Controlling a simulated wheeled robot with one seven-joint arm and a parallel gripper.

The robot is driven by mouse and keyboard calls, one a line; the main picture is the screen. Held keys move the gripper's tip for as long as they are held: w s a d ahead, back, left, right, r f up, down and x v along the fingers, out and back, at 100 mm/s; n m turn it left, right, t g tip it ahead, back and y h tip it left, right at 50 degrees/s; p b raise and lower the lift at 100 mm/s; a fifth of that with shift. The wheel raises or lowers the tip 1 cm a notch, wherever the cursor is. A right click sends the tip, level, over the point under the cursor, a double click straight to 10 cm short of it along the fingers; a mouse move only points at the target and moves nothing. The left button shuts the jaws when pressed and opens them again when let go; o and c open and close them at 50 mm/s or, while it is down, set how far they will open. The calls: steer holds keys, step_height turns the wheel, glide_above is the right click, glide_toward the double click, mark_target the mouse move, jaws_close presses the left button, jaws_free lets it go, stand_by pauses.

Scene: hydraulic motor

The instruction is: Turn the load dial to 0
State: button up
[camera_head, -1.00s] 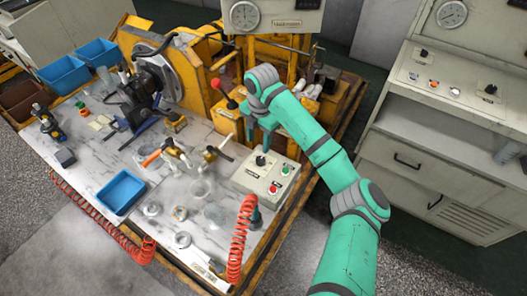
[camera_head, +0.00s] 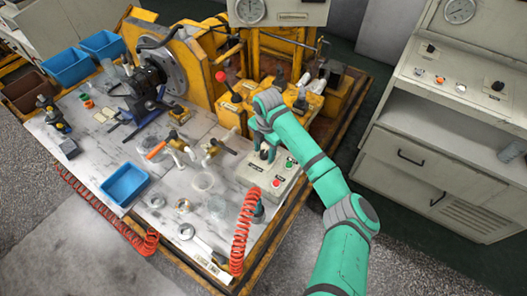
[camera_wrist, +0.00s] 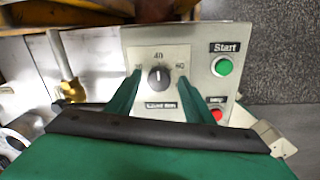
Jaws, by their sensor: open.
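The load dial (camera_wrist: 159,77) is a black round knob with a pale pointer line on a grey control box (camera_wrist: 205,45). In the wrist view its pointer faces roughly up toward the 40 mark, with other numbers at either side. My gripper (camera_wrist: 159,73) is open, with one green finger on each side of the dial. I cannot tell whether the fingers touch it. In the head view my gripper (camera_head: 266,153) is low over the back of the control box (camera_head: 255,176), partly hiding the dial.
A green Start button (camera_wrist: 223,66) and a red button (camera_wrist: 217,114) sit right of the dial. A red coiled hose (camera_head: 243,230) stands in front of the box. Brass-handled valves (camera_head: 215,150) are to its left. Yellow machinery (camera_head: 280,100) is behind.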

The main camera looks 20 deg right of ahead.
steer(key=c, duration=1)
steer(key=shift+c, duration=0.2)
